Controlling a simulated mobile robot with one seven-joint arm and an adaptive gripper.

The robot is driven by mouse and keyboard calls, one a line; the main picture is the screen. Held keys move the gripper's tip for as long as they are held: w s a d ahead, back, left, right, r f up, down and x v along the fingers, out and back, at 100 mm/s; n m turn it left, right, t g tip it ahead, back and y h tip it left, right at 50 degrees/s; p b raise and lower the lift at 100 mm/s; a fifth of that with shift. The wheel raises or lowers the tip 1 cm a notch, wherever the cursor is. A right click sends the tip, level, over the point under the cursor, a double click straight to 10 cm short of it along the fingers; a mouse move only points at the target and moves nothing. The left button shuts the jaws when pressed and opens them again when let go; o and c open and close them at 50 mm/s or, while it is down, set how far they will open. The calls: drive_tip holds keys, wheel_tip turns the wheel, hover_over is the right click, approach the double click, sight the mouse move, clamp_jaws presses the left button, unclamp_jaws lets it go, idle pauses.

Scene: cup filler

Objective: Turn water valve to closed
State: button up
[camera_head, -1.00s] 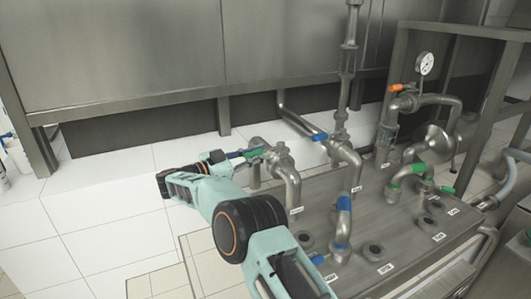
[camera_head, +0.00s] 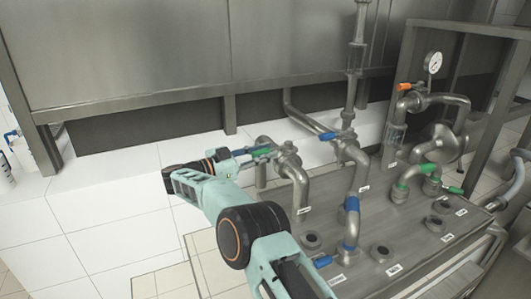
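My gripper (camera_head: 244,154) is at the left end of the pipework, beside the green-handled valve (camera_head: 264,152) on the leftmost bent pipe. Its fingers overlap the handle in the picture; I cannot tell whether they touch it or how far they are open. A blue-handled valve (camera_head: 327,136) sits on the pipe to the right, apart from my gripper. Another blue handle (camera_head: 322,261) is low at the front, by a pipe with a blue band. Which valve carries the water is not shown, as the labels are too small to read.
An orange-handled valve (camera_head: 404,87) and a pressure gauge (camera_head: 433,62) stand at the right, with more green handles (camera_head: 428,169) below. A steel tank wall (camera_head: 140,70) spans the back.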

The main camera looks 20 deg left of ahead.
drive_tip(key=shift+o, duration=1.2)
drive_tip(key=v, duration=1.2)
drive_tip(key=shift+c, duration=0.4)
